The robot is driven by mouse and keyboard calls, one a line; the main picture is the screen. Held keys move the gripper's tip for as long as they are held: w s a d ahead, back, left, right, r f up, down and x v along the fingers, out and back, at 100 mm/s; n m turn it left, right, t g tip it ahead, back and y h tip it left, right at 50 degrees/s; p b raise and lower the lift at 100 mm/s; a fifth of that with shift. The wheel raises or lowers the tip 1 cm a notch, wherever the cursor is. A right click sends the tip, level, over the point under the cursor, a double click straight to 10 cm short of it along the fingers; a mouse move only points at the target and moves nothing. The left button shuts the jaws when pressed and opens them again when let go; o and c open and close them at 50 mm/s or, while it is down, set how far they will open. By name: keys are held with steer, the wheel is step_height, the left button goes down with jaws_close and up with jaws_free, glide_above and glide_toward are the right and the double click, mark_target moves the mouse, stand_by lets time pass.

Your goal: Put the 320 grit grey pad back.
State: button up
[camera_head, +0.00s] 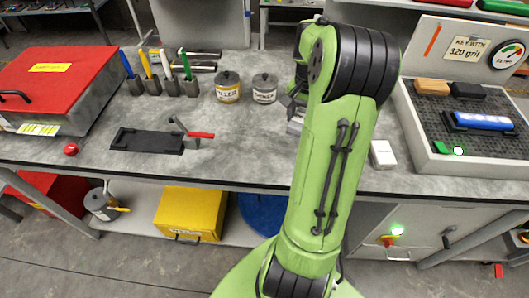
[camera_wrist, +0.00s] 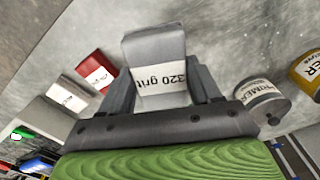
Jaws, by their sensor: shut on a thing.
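The grey pad (camera_wrist: 158,62), a block with a white label reading "320 grit", is between the two fingers of my gripper (camera_wrist: 162,88) in the wrist view. My gripper is shut on it, over the grey bench top; I cannot tell how high. In the head view my arm hides most of the gripper and the pad. The shallow tray (camera_head: 408,112) with a dark textured floor is at the right of the bench, right of my gripper. A sign behind it reads "KEY WITH 320 grit" (camera_head: 468,48).
In the tray are an orange-brown block (camera_head: 432,87), a dark block (camera_head: 467,91) and a blue item (camera_head: 482,121). A white box (camera_head: 383,154) stands left of the tray. A red box (camera_wrist: 95,69) shows in the wrist view. Two cans (camera_head: 228,88) stand left of my arm.

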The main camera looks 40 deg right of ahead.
step_height(320, 180, down, 10)
steer(key=shift+s+d+r+b, duration=0.1)
steer(key=shift+s+d+b, duration=0.05)
steer(key=shift+b, duration=0.95)
steer(key=shift+f, duration=0.25)
steer(key=o, duration=1)
